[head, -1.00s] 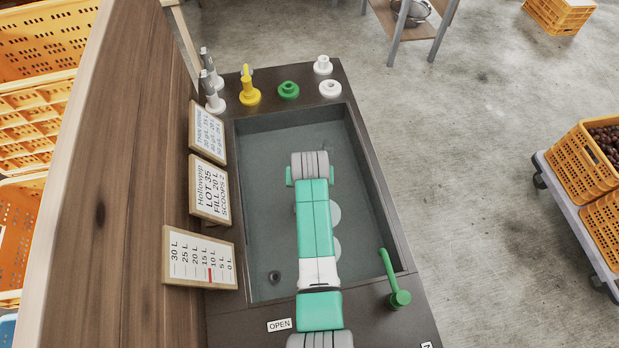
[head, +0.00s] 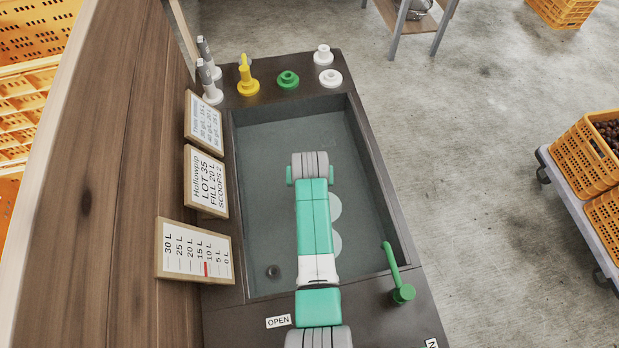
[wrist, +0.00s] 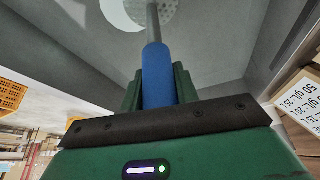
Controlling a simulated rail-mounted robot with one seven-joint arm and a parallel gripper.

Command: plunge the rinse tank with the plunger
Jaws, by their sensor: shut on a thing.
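The rinse tank (head: 272,215) is a dark-rimmed rectangular basin with a grey interior, below my arm in the head view. In the wrist view, my gripper (wrist: 157,92) has its green fingers shut on the blue handle of the plunger (wrist: 158,68). A grey shaft runs from the handle to a perforated disc (wrist: 155,13) at the top of that view. I cannot tell how deep the disc is in the tank.
A yellow fitting (head: 248,83), a green knob (head: 287,79) and white knobs (head: 331,78) stand on the far rim. A green lever (head: 397,276) is at the near right. Signs and a litre scale (head: 196,252) line the left side. Crates on a trolley (head: 580,205) stand right, across clear floor.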

